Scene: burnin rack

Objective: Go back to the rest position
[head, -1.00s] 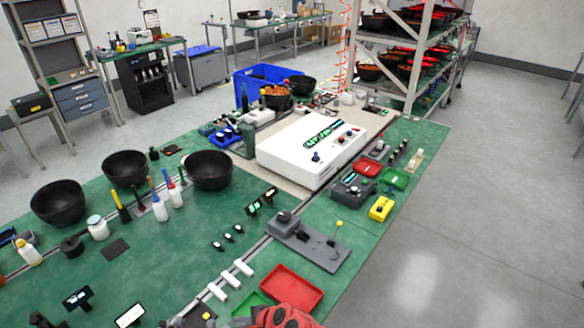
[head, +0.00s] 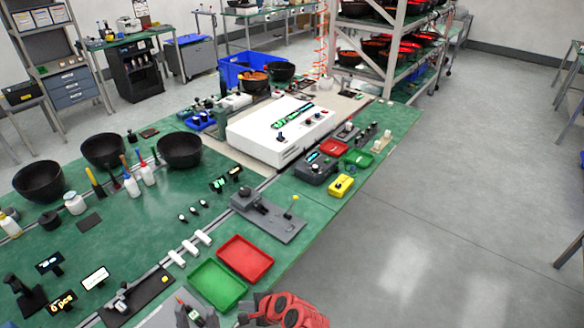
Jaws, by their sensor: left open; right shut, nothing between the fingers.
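My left gripper is not in view.
A grey fixture (head: 268,216) and a white console (head: 281,130) stand beyond the trays. Black bowls (head: 179,149) stand at the left of the green bench. A yellow box (head: 342,185) sits near the bench's right edge. Open floor (head: 440,220) lies to the right.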

